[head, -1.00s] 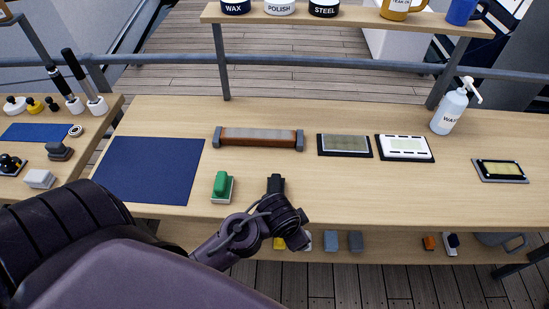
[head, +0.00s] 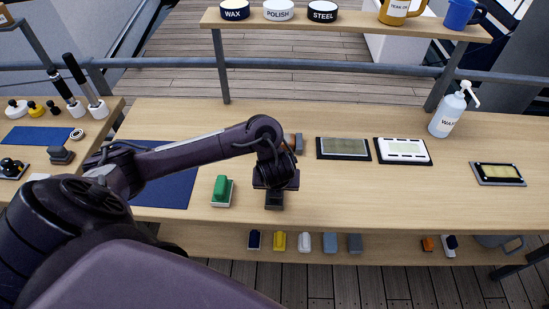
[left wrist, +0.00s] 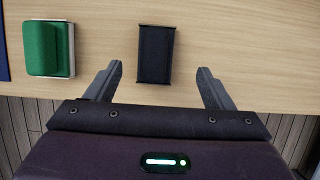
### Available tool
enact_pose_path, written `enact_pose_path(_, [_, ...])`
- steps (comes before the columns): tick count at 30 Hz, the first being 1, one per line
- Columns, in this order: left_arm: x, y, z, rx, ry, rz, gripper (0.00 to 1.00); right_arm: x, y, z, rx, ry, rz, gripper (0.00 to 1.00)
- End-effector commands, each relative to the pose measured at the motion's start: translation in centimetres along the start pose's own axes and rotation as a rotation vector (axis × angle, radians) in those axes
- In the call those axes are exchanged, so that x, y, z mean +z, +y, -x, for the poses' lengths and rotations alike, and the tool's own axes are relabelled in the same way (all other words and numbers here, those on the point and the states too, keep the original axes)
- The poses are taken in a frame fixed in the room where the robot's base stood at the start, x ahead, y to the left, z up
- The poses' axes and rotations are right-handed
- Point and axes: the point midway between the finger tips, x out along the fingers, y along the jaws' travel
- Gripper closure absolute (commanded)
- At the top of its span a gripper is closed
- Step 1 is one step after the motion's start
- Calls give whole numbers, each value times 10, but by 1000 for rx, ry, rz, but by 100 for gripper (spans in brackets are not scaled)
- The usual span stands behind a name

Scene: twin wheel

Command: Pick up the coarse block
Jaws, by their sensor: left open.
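A black block (head: 275,201) lies near the front edge of the bench; no label is readable, so I cannot tell whether it is the coarse block. My left gripper (head: 275,187) is above it, partly covering it in the head view. In the left wrist view the black block (left wrist: 155,55) lies between and slightly beyond the open fingers (left wrist: 158,74), touching neither. A green block on a pale base (head: 221,190) stands left of the gripper; it also shows in the left wrist view (left wrist: 48,47). My right gripper is not in view.
A blue mat (head: 165,190) lies left, partly behind my arm. A sanding bar (head: 298,142) is mostly hidden behind my arm. Framed plates (head: 343,148) and a pump bottle (head: 449,112) stand right. Several small blocks (head: 303,242) sit on the lower shelf. The bench's front right is clear.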

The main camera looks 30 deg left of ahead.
Motion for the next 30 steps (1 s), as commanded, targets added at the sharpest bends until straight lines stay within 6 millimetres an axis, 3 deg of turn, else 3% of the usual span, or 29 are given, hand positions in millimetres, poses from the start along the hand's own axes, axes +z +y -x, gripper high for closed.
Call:
enact_pose_path(4, [-3,0,-20,0,2,2,25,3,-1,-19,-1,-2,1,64])
enact_pose_path(8, [-1,2,-29,1,2,4,25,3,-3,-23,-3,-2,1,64])
enact_pose_path(16, [3,8,-66,0,2,5,25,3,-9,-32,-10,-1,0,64])
enact_pose_path(26, [4,7,-72,-2,1,4,25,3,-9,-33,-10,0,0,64])
enact_pose_path(30, [4,7,-72,-2,1,4,42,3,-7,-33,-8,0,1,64])
